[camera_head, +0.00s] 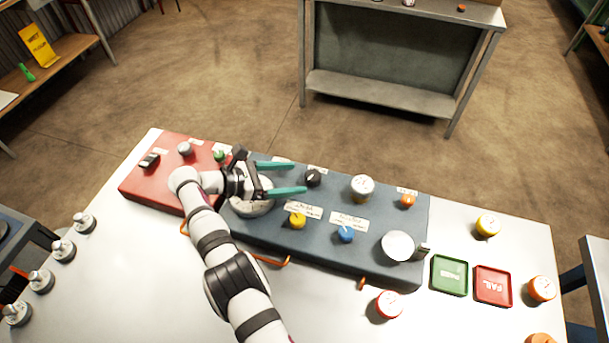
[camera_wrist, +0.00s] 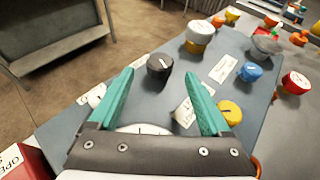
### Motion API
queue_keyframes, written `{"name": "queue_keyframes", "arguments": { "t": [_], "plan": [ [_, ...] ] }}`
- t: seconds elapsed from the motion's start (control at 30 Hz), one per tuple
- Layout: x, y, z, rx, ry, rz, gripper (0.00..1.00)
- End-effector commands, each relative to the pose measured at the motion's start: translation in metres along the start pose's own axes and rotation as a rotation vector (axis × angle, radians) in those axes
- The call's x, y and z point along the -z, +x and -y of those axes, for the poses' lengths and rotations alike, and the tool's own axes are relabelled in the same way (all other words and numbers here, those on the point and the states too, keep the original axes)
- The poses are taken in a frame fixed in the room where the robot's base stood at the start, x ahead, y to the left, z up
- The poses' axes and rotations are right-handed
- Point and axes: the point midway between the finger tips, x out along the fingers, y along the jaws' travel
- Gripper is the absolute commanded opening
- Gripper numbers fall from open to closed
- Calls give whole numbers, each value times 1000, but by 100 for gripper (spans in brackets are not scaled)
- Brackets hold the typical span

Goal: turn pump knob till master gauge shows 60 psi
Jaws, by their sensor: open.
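My gripper (camera_head: 299,178) is open and empty, its two teal fingers spread over the grey-blue panel (camera_head: 335,260). A black knob (camera_head: 313,178) stands just beyond the fingertips. In the wrist view the black knob (camera_wrist: 160,66) shows between and past the fingertips (camera_wrist: 157,77), with a small light mark on top. Its label is too small to read, so I cannot confirm that it is the pump knob. A large round white-faced gauge (camera_head: 250,208) sits on the panel under my gripper, partly covered. Its dial (camera_wrist: 145,129) shows only as a sliver in the wrist view; the reading is hidden.
Yellow (camera_head: 297,221) and blue (camera_head: 346,234) knobs stand in front of the black one. A white-topped cylinder (camera_head: 362,187), an orange knob (camera_head: 408,200) and a silver round part (camera_head: 397,246) are to the right. A red box (camera_head: 150,187) adjoins the panel's left; green (camera_head: 449,275) and red (camera_head: 492,286) trays lie right.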

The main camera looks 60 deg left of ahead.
Motion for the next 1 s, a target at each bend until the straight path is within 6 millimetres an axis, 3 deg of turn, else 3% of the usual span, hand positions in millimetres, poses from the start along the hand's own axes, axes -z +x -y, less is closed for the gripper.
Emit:
{"name": "queue_keyframes", "arguments": {
  "t": [0.13,0.47,0.57,0.7,0.8,0.9,1.0],
  "plan": [
    [0,-21,0,-1,1,1,82],
    [-1,-27,0,-6,-3,3,82],
    [-5,-45,0,-66,-29,22,82],
    [-10,-80,17,-201,-79,29,82],
    [-10,-94,36,-270,-108,15,82],
    [-8,-98,49,-302,-122,2,82],
    [-7,-88,49,-306,-126,0,82]
  ]
}}
